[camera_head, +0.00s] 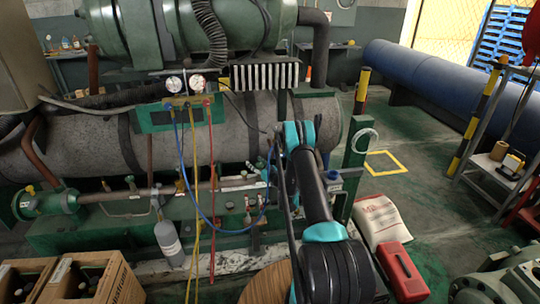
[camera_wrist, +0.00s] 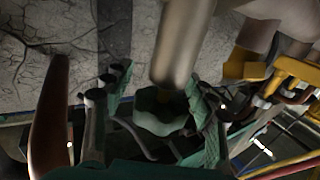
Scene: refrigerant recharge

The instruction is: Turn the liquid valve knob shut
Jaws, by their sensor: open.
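In the wrist view a grey-green, many-sided knob (camera_wrist: 160,118) sits below the end of a thick metal pipe (camera_wrist: 182,45). I take it for the liquid valve knob; no label is readable. My gripper (camera_wrist: 158,112) is open, with one finger left of the knob and the other right of it. The knob shows between the fingers; I cannot tell whether either touches it. In the head view my arm reaches toward the pipework in front of the grey tank and hides the knob and most of my gripper.
Yellow fittings (camera_wrist: 250,68) and hoses crowd the right finger; a brown pipe (camera_wrist: 50,112) stands left. In the head view, a gauge manifold (camera_head: 186,103) with blue, yellow and red hoses hangs left of my arm. A grey cylinder (camera_head: 168,238) and crates (camera_head: 118,280) stand lower left.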

